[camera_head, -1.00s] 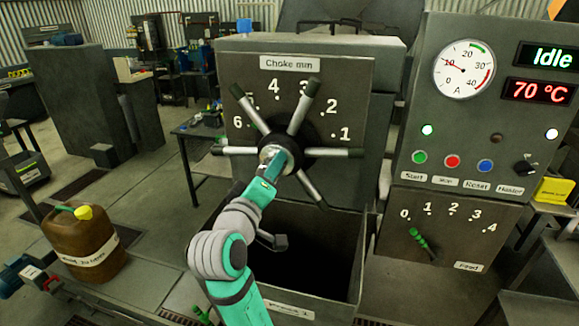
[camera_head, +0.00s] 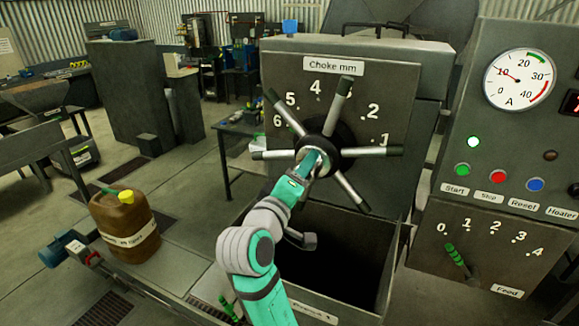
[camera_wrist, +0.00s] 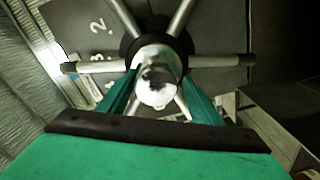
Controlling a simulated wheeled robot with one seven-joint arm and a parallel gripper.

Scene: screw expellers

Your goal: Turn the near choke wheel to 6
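The choke wheel (camera_head: 377,152) is a dark hub with several silver, dark-tipped spokes on a grey panel. The panel's "Choke mm" scale (camera_head: 334,67) has numbers from 1 at right to 6 at left, and an upper spoke covers the 3. No pointer can be made out. My gripper (camera_head: 312,163) is at the wheel's centre. In the wrist view, the fingers of my gripper (camera_wrist: 160,90) lie on both sides of the wheel's silver hub end (camera_wrist: 157,85) and appear to touch it. The wheel's spokes spread out beyond the fingers.
An open dark bin (camera_head: 345,255) lies below the wheel. A control cabinet (camera_head: 510,130) with gauge, buttons and a green feed lever (camera_head: 456,256) stands at right. A brown jerrycan (camera_head: 125,225) stands at left.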

